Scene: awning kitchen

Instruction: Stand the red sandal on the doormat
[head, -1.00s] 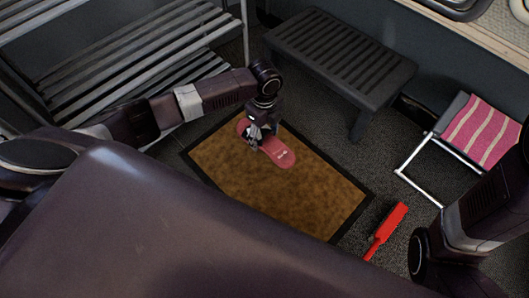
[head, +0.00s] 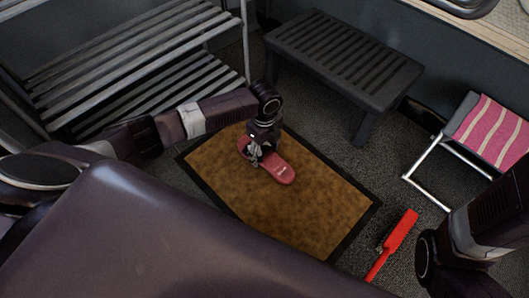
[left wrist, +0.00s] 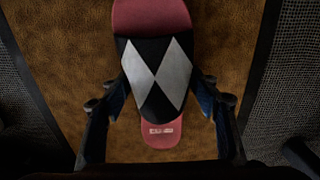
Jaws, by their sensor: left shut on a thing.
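The red sandal (head: 279,173) is over the brown, black-edged doormat (head: 290,215), near the mat's upper part in the head view. My left gripper (head: 256,157) is shut on the sandal at its strap. In the left wrist view the red sandal (left wrist: 152,17) has a black strap with pale diamonds, and the left gripper's fingers (left wrist: 160,105) lie on both sides of it. The sole faces down; whether it touches the mat I cannot tell. My right arm shows at the lower right of the head view, but its gripper is out of sight.
A red brush (head: 393,243) lies on the dark floor right of the mat. A dark slatted bench (head: 345,55) stands behind, a grey slatted rack (head: 130,75) at left. A pink striped folding stool (head: 490,130) is at right.

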